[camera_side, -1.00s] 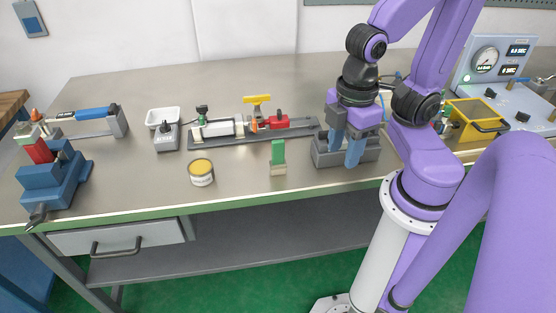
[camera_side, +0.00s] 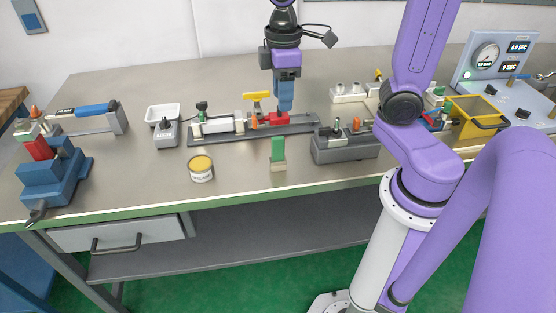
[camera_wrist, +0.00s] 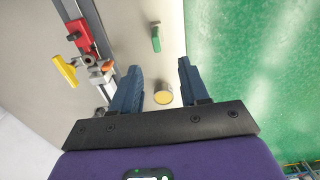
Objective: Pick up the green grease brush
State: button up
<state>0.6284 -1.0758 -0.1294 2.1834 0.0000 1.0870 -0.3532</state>
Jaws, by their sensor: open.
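The green grease brush (camera_side: 278,151) is on the bench near its front edge, with a green upper part and a pale lower end. In the wrist view the brush (camera_wrist: 156,39) shows small, beyond the fingertips and a little left of the gap's middle. My gripper (camera_side: 286,106) is in the air behind the brush, over or near the red part of the rail fixture.
A yellow-topped tin (camera_side: 201,170) stands left of the brush. The rail fixture (camera_side: 225,138) with red and yellow parts lies behind it. A grey block holder (camera_side: 345,150) stands close on its right. The bench is clear between tin and brush.

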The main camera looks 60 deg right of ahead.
aim_at(281, 137)
jog(key=f, duration=1.1)
jog(key=shift+w+d+f, duration=0.25)
jog(key=shift+w+f, duration=0.05)
jog(key=shift+w, duration=0.05)
jog(key=shift+w+a+f, duration=0.15)
jog(key=shift+f, duration=1.3)
jog(key=shift+w+a+f, duration=0.1)
jog(key=shift+f, duration=1.3)
grip_shut()
